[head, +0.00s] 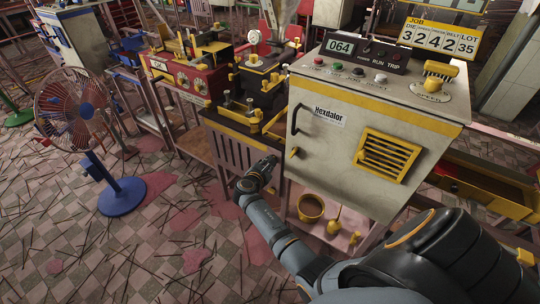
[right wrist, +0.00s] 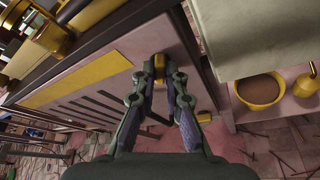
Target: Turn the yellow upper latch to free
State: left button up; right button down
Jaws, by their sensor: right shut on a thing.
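My right gripper (head: 266,164) reaches the slatted side panel of the bench left of the white cabinet. In the right wrist view its two fingers (right wrist: 160,75) are shut on a small yellow latch (right wrist: 159,62) near the panel's end. The latch shows between the fingertips; its exact turn angle is hard to tell. In the head view the gripper hides it. A second yellow piece (right wrist: 205,116) is lower on the same panel, beside the right finger, apart from it. My left gripper is not in view.
The white cabinet (head: 330,150) with a yellow vent stands close right of the gripper. A yellow bowl (head: 311,208) is on the shelf below. A blue fan (head: 75,110) stands left. Thin sticks litter the open tiled floor (head: 140,245).

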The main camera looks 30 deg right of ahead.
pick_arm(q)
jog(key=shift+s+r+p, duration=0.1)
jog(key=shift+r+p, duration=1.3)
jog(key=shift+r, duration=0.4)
pick_arm(e)
jog(key=shift+w+n+g, duration=0.1)
jog(key=shift+n+g, duration=0.7)
jog(key=shift+n, duration=0.2)
jog(key=c, duration=1.4)
grip_release()
jog(key=shift+a, duration=0.15)
